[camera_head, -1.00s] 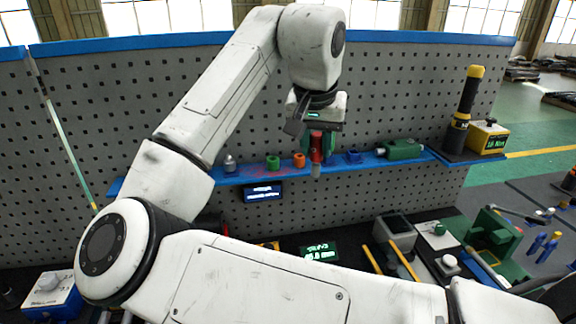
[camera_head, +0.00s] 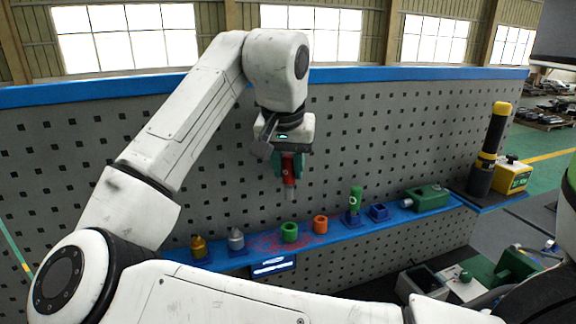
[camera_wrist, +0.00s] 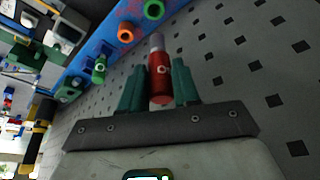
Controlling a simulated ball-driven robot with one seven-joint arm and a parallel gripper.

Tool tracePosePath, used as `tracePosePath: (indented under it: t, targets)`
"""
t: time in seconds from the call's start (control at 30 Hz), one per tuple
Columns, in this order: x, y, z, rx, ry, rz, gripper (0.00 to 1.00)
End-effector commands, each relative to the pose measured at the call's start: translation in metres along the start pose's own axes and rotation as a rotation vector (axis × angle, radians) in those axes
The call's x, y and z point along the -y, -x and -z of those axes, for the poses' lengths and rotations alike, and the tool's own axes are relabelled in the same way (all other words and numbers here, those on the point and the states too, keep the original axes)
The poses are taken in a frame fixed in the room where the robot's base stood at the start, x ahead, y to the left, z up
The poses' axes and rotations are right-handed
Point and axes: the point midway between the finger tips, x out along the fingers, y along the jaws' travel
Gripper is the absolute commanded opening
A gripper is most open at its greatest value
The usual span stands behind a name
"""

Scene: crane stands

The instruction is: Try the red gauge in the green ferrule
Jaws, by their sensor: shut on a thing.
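My gripper (camera_head: 288,170) is shut on the red gauge (camera_head: 289,172), a red cylinder with a grey tip pointing down. The gauge also shows in the wrist view (camera_wrist: 160,88) between the two green fingers. The green ferrule (camera_head: 289,232) is a short green ring on the blue shelf, below the gauge in the head view. In the wrist view the green ferrule (camera_wrist: 154,9) sits at the top edge, beyond the gauge's tip. The gauge is above the shelf and apart from the ferrule.
An orange ring (camera_head: 320,223) stands just right of the green ferrule. A green gauge (camera_head: 354,203) stands upright farther right, by a blue square holder (camera_head: 378,211). Grey (camera_head: 236,239) and brass (camera_head: 198,246) pointed pieces stand left. A pegboard (camera_head: 400,130) rises behind the blue shelf (camera_head: 345,233).

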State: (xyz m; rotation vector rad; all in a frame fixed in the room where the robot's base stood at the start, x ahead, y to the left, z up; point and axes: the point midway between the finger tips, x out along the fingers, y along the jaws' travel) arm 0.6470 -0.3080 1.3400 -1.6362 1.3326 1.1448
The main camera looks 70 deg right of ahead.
Motion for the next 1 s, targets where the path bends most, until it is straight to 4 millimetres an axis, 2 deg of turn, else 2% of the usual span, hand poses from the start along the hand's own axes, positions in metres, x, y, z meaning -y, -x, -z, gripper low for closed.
tracePosePath:
  t: [0.27, 0.8, 1.0]
  targets:
    - [0.000, 0.002, 0.000, -0.001, -0.001, -0.003, 0.00]
    - [0.000, -0.043, -0.017, -0.001, 0.000, -0.002, 0.00]
    - [0.000, -0.053, -0.020, -0.001, -0.001, -0.001, 0.00]
